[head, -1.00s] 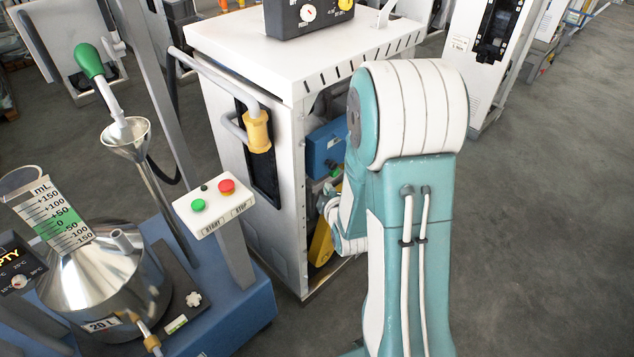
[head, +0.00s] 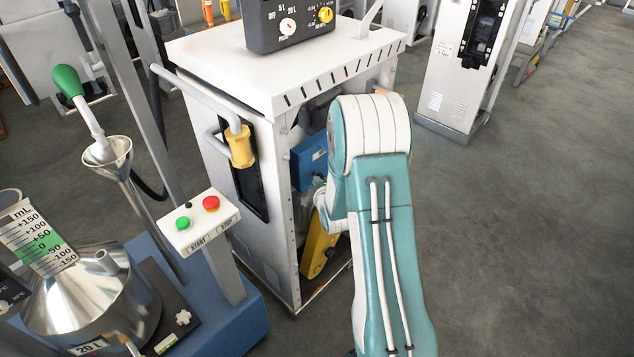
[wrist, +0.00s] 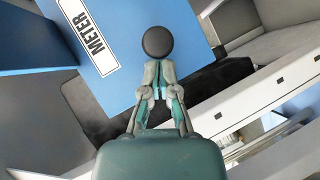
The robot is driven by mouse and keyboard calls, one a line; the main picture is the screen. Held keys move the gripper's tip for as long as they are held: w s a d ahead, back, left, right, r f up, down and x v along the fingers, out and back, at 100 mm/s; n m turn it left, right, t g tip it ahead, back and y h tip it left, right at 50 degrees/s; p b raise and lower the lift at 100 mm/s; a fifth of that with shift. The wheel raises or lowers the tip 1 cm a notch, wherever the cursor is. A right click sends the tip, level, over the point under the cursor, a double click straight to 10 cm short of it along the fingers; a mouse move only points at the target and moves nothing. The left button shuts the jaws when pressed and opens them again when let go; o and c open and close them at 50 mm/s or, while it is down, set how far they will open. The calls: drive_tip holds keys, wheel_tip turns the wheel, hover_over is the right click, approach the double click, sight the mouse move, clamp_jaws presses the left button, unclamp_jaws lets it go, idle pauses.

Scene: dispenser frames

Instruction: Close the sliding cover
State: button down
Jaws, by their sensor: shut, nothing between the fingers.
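The white dispenser cabinet (head: 235,140) stands ahead with its right-hand side open. A blue box (head: 310,160) and a yellow part (head: 318,248) show inside. I cannot clearly make out the sliding cover in either view. My gripper (wrist: 159,76) is shut and empty in the wrist view. A dark round knob (wrist: 158,42) sits just past its fingertips; I cannot tell whether they touch. Behind it is the blue box (wrist: 122,75) with a METER label. In the head view my arm hides most of the gripper at the cabinet opening.
A white frame edge with holes (wrist: 240,108) runs close to my gripper's right. A START/STOP panel (head: 200,222), a funnel (head: 108,160) and a steel vessel (head: 85,305) stand at left. Floor on the right (head: 500,220) is clear.

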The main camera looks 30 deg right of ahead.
drive_tip(key=shift+w+a, duration=0.1)
drive_tip(key=shift+a, duration=0.2)
drive_tip(key=w+d, duration=0.3)
drive_tip(key=d, duration=0.7)
drive_tip(key=w+d, duration=0.4)
drive_tip(key=d, duration=0.5)
drive_tip(key=shift+d, duration=0.4)
drive_tip(key=shift+a, duration=0.1)
drive_tip(key=shift+r, duration=0.1)
drive_tip(key=shift+w, duration=0.1)
